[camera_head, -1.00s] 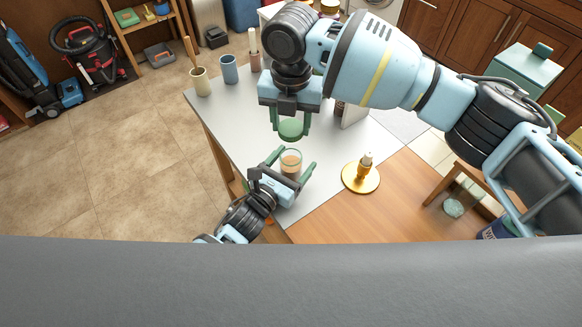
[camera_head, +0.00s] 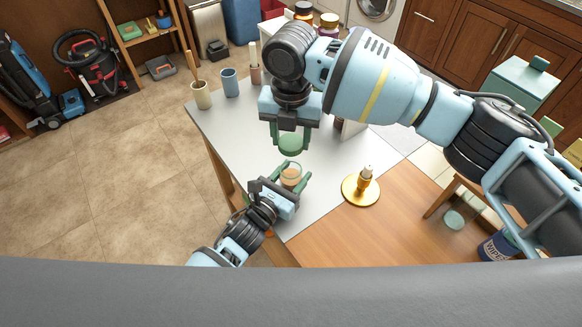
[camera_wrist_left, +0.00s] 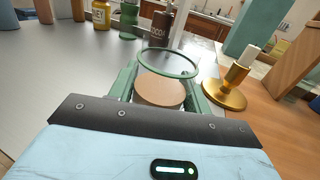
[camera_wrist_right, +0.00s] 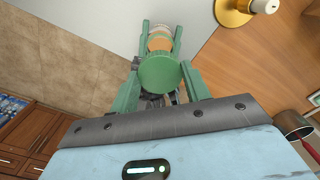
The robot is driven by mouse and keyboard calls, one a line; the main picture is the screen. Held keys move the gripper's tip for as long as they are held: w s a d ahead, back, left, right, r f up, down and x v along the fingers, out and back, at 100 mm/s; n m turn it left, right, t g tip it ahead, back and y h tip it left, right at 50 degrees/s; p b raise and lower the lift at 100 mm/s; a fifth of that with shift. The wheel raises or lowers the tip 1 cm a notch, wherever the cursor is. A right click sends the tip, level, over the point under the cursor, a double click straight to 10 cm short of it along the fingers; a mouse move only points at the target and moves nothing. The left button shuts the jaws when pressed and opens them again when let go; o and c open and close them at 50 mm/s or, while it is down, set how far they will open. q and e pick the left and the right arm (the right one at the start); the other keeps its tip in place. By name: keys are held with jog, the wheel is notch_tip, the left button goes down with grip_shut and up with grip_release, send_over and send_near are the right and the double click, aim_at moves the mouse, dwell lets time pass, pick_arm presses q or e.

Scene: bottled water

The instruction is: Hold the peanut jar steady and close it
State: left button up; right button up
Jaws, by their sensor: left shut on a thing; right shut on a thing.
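The peanut jar (camera_head: 291,176) is clear, open-topped and filled with tan contents, upright near the table's front corner. My left gripper (camera_head: 289,180) is shut on it from both sides. In the left wrist view, the jar (camera_wrist_left: 160,93) shows a green-edged ring at its mouth. The round green lid (camera_head: 290,144) is in my right gripper (camera_head: 290,140), which is shut on it above and slightly behind the jar. In the right wrist view, the lid (camera_wrist_right: 160,73) sits between the fingers and partly hides the jar (camera_wrist_right: 160,42). The lid and jar appear apart.
A gold candle holder (camera_head: 361,190) with a candle stands right of the jar. A beige cup (camera_head: 202,96) and a blue cup (camera_head: 230,83) stand at the table's back left. The white tabletop (camera_head: 240,130) is clear left of the jar.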

send_over(291, 159)
jog(key=s, duration=0.2)
jog(key=shift+f, duration=2.3)
jog(key=shift+f, duration=0.9)
jog(key=shift+f, duration=0.55)
